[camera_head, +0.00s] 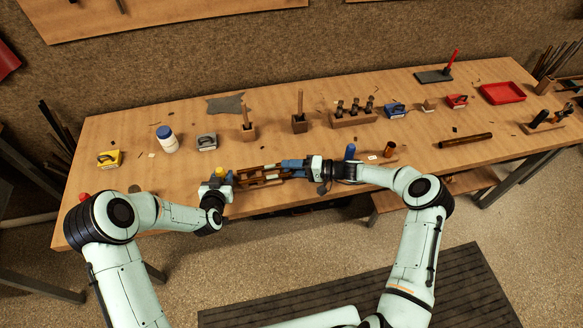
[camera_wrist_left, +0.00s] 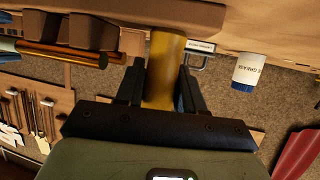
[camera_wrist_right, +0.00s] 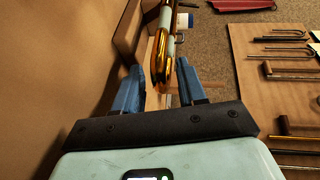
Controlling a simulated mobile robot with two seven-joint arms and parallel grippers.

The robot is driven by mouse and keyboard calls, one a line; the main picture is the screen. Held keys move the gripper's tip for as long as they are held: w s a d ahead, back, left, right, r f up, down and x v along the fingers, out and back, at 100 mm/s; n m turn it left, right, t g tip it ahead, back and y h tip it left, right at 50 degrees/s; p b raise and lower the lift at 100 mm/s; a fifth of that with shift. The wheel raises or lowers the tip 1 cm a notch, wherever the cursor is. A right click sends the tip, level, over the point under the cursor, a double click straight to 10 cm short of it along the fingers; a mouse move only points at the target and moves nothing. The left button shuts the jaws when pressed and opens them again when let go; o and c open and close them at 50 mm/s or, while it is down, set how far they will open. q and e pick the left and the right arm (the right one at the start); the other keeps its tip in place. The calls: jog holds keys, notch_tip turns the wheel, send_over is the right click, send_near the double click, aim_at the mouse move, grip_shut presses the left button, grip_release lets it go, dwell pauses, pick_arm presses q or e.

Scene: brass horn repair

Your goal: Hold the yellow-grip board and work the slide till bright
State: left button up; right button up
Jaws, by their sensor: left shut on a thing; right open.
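The yellow grip (camera_wrist_left: 164,70) of the board stands between my left gripper's fingers, which are shut on it; its top also shows in the head view (camera_head: 220,172). My left gripper (camera_head: 217,183) is at the left end of the wooden board (camera_head: 252,181) near the table's front edge. The slide's brass tubes (camera_wrist_left: 65,52) run along the wooden blocks. My right gripper (camera_head: 292,168), with blue fingers, is open at the board's right end. In the right wrist view the slide's curved brass end (camera_wrist_right: 161,62) lies between and beyond the fingers; I cannot tell whether they touch it.
A blue-handled tool (camera_head: 350,152) and a small brown cup (camera_head: 389,149) stand right of my right gripper. A red tray (camera_head: 502,93) is far right.

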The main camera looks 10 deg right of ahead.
aim_at(280, 170)
jog(key=shift+c, duration=0.4)
grip_shut()
jog(key=shift+a, duration=1.9)
jog(key=shift+f, duration=0.1)
jog(key=shift+o, duration=0.4)
grip_release()
